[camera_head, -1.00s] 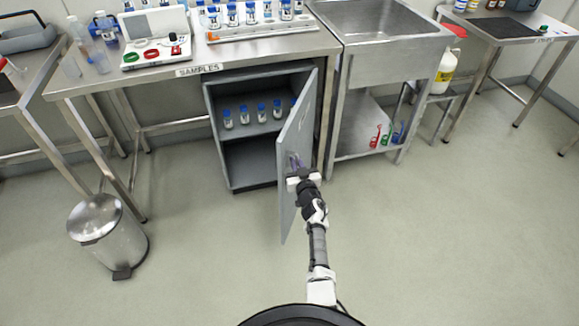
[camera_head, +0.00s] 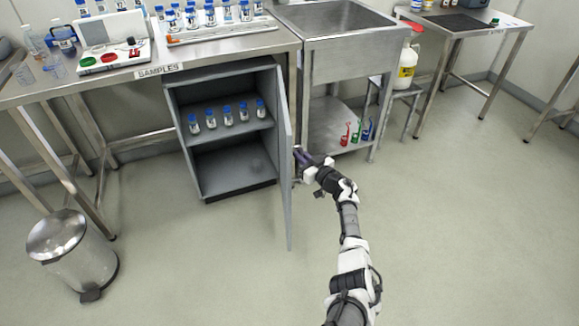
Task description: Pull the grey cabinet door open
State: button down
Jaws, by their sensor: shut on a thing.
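The grey cabinet (camera_head: 183,140) stands under the bench marked SAMPLES. Its grey door (camera_head: 285,165) is hinged on the right and stands wide open, seen nearly edge-on and pointing towards me. Inside, several blue-capped vials (camera_head: 228,116) stand on the upper shelf, and the lower space looks empty. My gripper (camera_head: 302,160) is at the outer face of the door, on its right side, about mid-height. It is shut on the door's handle, which is mostly hidden by the fingers and the door's edge.
A steel sink stand (camera_head: 340,62) with several small coloured items on its lower shelf is close on the right. A pedal bin (camera_head: 75,255) stands at the lower left. The floor (camera_head: 200,265) in front of the cabinet is clear.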

jog(key=w+d+n+g+y+b, duration=0.2)
jog(key=d+b, duration=0.5)
jog(key=b, duration=0.2)
jog(key=shift+d, duration=0.2)
jog(key=shift+r, duration=0.1)
jog(key=c, duration=1.6)
grip_release()
jog(key=shift+c, duration=0.2)
jog(key=shift+s+d, duration=0.1)
jog(key=p+v, duration=0.2)
jog(key=v, duration=1.1)
jog(key=shift+s+d, duration=0.15)
jog(key=shift+d, duration=0.1)
